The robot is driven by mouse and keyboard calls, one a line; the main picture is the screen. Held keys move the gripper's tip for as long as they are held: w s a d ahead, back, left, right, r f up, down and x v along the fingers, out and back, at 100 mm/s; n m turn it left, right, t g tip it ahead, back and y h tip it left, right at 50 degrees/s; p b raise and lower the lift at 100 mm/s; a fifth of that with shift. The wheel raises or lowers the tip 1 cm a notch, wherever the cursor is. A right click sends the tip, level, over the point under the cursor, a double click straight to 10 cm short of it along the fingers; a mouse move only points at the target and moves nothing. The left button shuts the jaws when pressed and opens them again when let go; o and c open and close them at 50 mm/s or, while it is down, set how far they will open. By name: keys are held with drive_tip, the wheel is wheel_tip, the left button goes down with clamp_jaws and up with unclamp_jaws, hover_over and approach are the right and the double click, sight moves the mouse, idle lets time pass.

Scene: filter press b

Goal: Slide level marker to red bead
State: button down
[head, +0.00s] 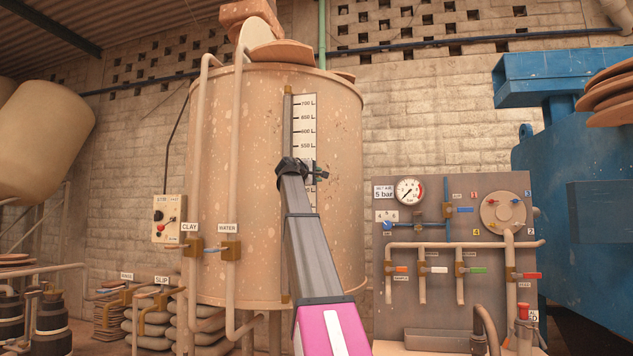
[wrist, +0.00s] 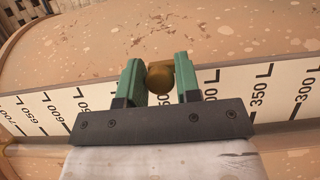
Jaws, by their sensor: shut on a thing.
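The level scale (head: 304,125) is a white strip on the front of the big tan tank (head: 230,150), with 700 L near its top. My gripper (wrist: 160,82) has green fingers on either side of a round brass knob, the level marker (wrist: 160,76), and is shut on it. In the wrist view the marker stands beside the scale strip (wrist: 70,102), between the readable 550 L and 350 L marks. In the head view my arm covers the marker and the lower scale. I see no red bead in either view.
A grey panel (head: 450,290) with a gauge (head: 409,191) and valves stands to the right, beside a blue machine (head: 580,190). Clay and water pipes (head: 237,150) run down the tank's left front. A switch box (head: 168,219) is at the left.

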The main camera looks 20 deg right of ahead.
drive_tip(key=c, duration=0.9)
unclamp_jaws()
drive_tip(key=v, duration=1)
drive_tip(key=shift+s+a, duration=0.2)
drive_tip(key=shift+a, duration=0.1)
